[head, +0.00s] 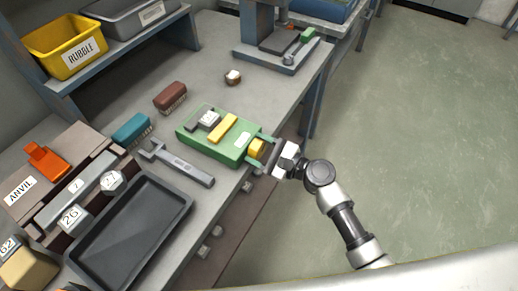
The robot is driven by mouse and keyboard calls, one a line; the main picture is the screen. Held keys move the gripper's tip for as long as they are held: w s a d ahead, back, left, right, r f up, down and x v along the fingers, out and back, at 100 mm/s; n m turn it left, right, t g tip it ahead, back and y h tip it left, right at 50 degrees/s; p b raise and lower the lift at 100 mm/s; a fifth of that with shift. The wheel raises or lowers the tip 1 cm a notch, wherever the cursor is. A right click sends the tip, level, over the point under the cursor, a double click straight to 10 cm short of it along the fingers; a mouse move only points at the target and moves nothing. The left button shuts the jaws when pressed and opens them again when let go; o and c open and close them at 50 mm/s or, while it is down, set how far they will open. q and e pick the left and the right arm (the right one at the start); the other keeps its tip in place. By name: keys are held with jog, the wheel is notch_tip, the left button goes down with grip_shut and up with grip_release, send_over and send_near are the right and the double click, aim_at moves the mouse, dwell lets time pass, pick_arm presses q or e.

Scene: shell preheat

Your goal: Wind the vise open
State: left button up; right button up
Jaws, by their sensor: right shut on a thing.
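The green vise (190,133) lies on the grey workbench, near its right edge. A yellow bar (223,129) and a light grey block (208,118) sit on its top. A yellow knob (257,148) sticks out at its right end, over the bench edge. My right gripper (267,153) reaches in from the right and is shut on this knob. Its fingers partly cover the knob. How wide the vise jaws stand is hard to tell. My left gripper is out of view.
A grey wrench (182,165), teal brush (131,130) and brown brush (170,96) lie left of the vise. A black tray (131,233) is nearer. A small round piece (232,77) lies behind. Open floor (430,150) is at the right.

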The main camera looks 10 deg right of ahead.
jog(key=o, duration=0.9)
